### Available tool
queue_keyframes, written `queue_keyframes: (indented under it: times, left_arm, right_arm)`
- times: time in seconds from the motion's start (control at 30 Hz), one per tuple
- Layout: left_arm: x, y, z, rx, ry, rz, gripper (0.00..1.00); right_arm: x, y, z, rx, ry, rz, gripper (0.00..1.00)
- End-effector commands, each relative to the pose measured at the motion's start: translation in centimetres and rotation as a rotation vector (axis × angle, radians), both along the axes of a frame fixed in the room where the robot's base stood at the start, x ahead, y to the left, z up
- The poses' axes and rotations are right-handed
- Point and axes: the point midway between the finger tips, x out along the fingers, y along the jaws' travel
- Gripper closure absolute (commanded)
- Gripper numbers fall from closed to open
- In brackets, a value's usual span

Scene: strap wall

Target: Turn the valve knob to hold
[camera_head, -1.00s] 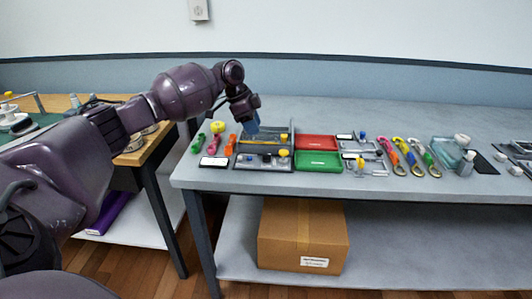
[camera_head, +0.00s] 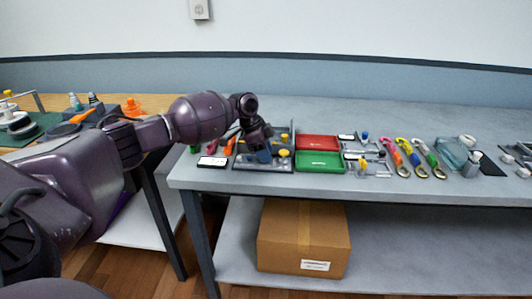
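A grey fixture (camera_head: 241,164) lies on the grey bench, left of the red and green trays. A yellow knob (camera_head: 284,153) sits at its right front; I cannot tell for sure that it is the valve knob. My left gripper (camera_head: 264,157) points down over the middle of this fixture, just left of the yellow knob, with its blue-grey fingertips low. It hides part of the fixture, and whether the fingers touch anything is unclear. The finger gap is too small to read. My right gripper is not in view.
A red tray (camera_head: 318,142) and a green tray (camera_head: 320,161) lie to the right. Further right are a smaller fixture (camera_head: 374,167), several coloured hooks (camera_head: 413,157) and a clear container (camera_head: 452,152). A white label plate (camera_head: 212,162) lies at the left front. The bench's back is clear.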

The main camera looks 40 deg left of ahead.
Motion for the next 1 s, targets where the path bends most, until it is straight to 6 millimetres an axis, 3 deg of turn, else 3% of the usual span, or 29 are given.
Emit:
queue_keyframes:
  times: [0.27, 0.5, 0.8, 1.0]
  left_arm:
    - [0.0, -0.1, 0.0, 0.000, -0.001, 0.000, 0.63]
    - [0.0, -0.1, 0.0, 0.000, 0.000, -0.001, 1.00]
    - [0.0, -0.1, 0.1, 0.000, -0.002, 0.015, 1.00]
    - [0.0, -0.2, 0.5, -0.002, -0.005, 0.087, 1.00]
  right_arm:
    - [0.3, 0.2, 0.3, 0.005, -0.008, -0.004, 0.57]
    - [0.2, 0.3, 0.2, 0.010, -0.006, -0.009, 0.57]
    - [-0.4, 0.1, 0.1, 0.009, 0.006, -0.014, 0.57]
    - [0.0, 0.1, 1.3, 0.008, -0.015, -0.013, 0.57]
